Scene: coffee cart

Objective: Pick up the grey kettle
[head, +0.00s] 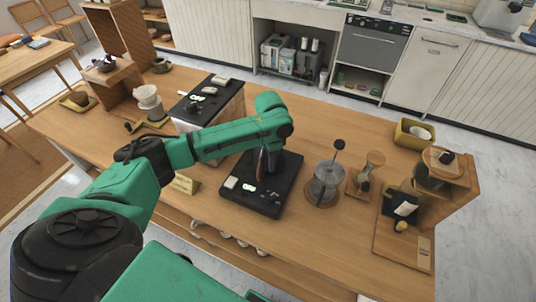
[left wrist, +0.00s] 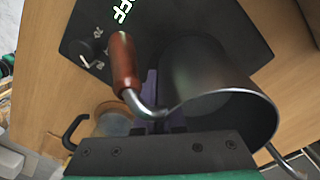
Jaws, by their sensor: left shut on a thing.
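The grey kettle (left wrist: 205,75) fills the middle right of the left wrist view, with its round rim towards the camera. Its red-brown wooden handle (left wrist: 123,62) joins a bent metal bar. My left gripper (head: 267,160) is at the kettle over the black scale (head: 240,192). It is shut on the kettle, at the handle side; the fingers (left wrist: 155,110) are mostly hidden behind the handle's bent bar. In the head view the arm hides most of the kettle. I cannot tell whether its base touches the scale. My right gripper is not in view.
A French press (head: 326,183) and an hourglass-shaped vessel (head: 368,170) stand right of the scale. A second black-topped unit (head: 213,95) is behind my left arm. A wooden stand (head: 455,190) is at the right end. The counter's front right (head: 320,250) is clear.

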